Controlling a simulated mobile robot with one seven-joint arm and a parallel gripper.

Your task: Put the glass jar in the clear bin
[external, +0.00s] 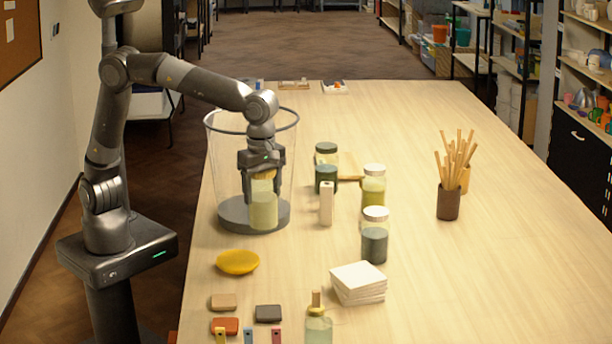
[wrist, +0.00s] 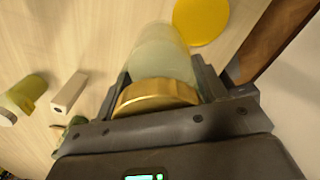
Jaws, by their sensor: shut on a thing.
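The glass jar (external: 264,208), with pale green contents and a gold lid, is upright in my gripper (external: 262,172). The fingers are shut on it around the lid. The jar (wrist: 162,55) and its gold lid (wrist: 157,96) also show in the wrist view between the fingers (wrist: 160,85). The clear bin (external: 228,214) is a tall see-through container with a dark base and rim. In the external view the jar and gripper overlap the bin. The wrist view shows bare table around the jar and no bin, so the jar appears in front of the bin, outside it.
Right of the jar stand a pale block (external: 326,204) and several other jars, one with grey contents (external: 374,243). A yellow dish (external: 238,262) lies in front. White tiles (external: 358,283) and a pot of sticks (external: 448,202) stand further right. The table's right side is clear.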

